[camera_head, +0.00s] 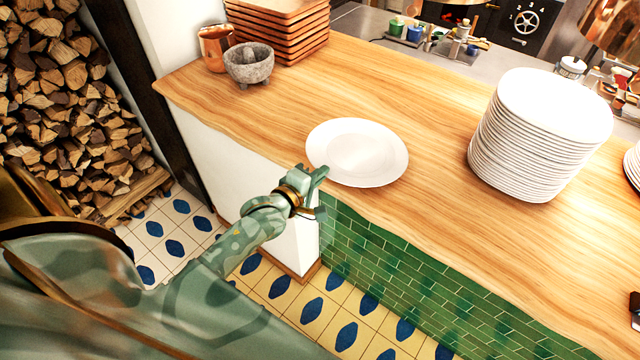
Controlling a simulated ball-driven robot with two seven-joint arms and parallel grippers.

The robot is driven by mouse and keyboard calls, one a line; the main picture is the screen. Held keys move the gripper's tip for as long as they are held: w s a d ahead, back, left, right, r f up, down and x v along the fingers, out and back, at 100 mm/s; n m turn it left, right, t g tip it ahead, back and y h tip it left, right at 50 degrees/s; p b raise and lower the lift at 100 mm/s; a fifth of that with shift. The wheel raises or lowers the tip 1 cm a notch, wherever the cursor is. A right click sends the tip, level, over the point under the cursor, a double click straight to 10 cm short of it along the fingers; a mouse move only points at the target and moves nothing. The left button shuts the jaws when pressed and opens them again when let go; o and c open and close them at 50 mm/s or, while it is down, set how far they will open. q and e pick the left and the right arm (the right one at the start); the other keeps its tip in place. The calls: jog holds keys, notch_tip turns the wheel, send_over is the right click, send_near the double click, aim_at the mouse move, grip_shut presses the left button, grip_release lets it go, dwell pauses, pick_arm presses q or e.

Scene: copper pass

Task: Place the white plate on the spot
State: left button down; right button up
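A single white plate (358,151) lies flat on the wooden counter (420,215), close to its front edge. My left gripper (318,180) is at the plate's near left rim, by the counter edge. Its fingertips overlap the rim in the picture; I cannot tell whether they touch it or how far apart they are. No marked spot can be made out on the counter. My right gripper is not seen.
A tall stack of white plates (535,140) stands to the right. The counter between the plate and the stack is clear.

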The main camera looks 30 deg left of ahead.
pick_arm(q)
notch_tip(320, 180, down, 2)
jog(key=shift+d+f, duration=0.1)
jog(key=c, duration=1.6)
grip_release()
jog(key=shift+s+f, duration=0.1)
jog(key=shift+s, duration=0.05)
